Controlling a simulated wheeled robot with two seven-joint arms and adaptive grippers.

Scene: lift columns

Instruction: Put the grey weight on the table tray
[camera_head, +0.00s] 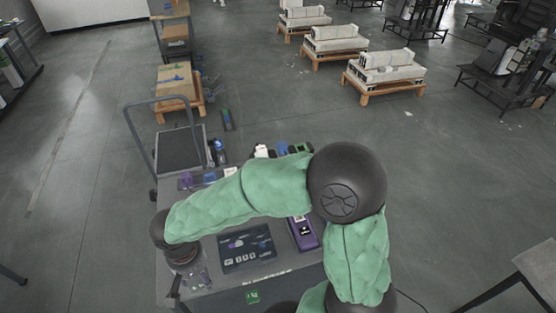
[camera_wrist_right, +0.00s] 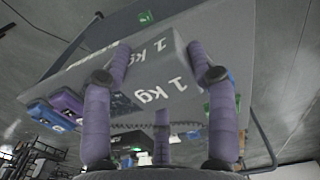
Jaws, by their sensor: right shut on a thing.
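The grey weight (camera_wrist_right: 172,62), marked "1 kg", is held between the purple fingers of my right gripper (camera_wrist_right: 155,68) in the right wrist view. My right gripper (camera_head: 190,277) shows in the head view over the lower left of the grey table (camera_head: 205,300); I cannot make out the weight clearly there. A dark flat panel with pale markings (camera_head: 247,248) lies on the table right of the gripper. I cannot tell whether this panel is the tray. My green-sleeved right arm hides part of the tabletop. My left gripper is not in view.
A purple case (camera_head: 303,233) lies right of the dark panel. Several small coloured items line the table's far side, partly behind my arm. A dark platform cart (camera_head: 180,150) stands beyond the table. Wooden stands with pale loads (camera_head: 385,72) are farther off. Open floor lies around.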

